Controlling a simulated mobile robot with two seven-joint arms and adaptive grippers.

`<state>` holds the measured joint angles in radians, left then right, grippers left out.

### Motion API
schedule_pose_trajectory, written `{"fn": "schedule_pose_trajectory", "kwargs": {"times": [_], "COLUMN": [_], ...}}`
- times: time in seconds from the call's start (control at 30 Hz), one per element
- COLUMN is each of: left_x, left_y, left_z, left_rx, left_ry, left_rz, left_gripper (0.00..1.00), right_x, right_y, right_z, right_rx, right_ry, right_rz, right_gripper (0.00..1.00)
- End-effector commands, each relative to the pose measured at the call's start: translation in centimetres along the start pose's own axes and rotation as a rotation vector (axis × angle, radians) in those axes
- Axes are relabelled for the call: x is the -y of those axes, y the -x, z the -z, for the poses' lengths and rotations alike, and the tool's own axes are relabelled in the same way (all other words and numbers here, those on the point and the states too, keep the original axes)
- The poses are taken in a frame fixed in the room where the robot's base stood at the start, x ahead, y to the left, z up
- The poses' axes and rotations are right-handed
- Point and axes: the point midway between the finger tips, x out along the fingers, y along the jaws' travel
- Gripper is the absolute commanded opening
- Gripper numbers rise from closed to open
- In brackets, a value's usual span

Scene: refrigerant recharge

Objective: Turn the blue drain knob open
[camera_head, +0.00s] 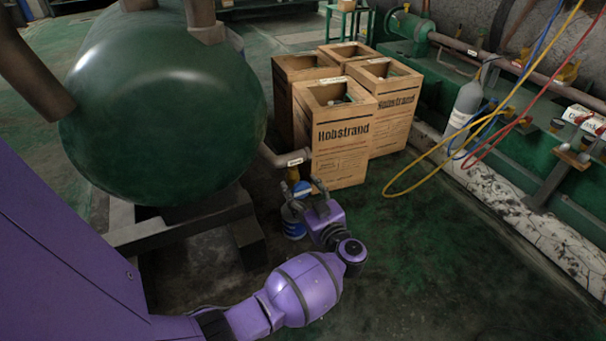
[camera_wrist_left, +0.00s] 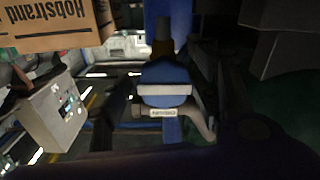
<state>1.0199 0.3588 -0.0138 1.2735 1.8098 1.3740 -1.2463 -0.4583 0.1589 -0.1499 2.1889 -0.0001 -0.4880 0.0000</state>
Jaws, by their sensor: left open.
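The blue drain knob (camera_head: 302,188) sits low beside the green tank (camera_head: 165,100), near the end of a labelled pipe (camera_head: 283,159). In the left wrist view the picture is upside down, and a blue part that looks like the knob (camera_wrist_left: 165,76) shows near the centre, with a pale band and a small label by it. My left gripper (camera_head: 303,190) is open, with its fingers near the knob, one on each side in the head view. I cannot tell whether they touch it. My right gripper is not in view.
A blue container (camera_head: 293,224) stands on the floor under the valve, partly hidden by my gripper. A grey cylinder (camera_head: 465,105) with yellow, blue and red hoses is at right. The floor at front right is clear.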

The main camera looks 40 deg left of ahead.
Motion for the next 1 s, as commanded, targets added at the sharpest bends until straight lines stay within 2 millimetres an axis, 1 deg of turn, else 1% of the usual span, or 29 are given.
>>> {"fn": "schedule_pose_trajectory", "kwargs": {"times": [0.03,0.07,0.33,0.67,0.87,1.0], "left_x": [0.0,0.0,-0.1,-0.1,-0.2,-0.3], "left_y": [0.0,0.0,0.0,0.1,0.2,0.3], "left_z": [0.0,0.0,0.0,0.0,0.1,0.2], "left_rx": [0.0,0.0,0.0,0.004,0.006,0.007], "left_ry": [0.0,0.0,0.0,0.05,0.17,0.291], "left_rz": [0.0,0.0,-0.002,-0.003,-0.003,-0.003], "left_gripper": [0.52,0.48,0.13,0.13,0.13,0.13], "right_x": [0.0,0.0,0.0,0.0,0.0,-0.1], "right_y": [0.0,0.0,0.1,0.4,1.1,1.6], "right_z": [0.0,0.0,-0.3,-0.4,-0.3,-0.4], "right_rx": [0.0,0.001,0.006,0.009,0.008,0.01], "right_ry": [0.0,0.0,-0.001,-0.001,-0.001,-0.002], "right_rz": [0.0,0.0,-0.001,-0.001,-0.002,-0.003], "right_gripper": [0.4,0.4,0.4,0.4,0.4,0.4]}}
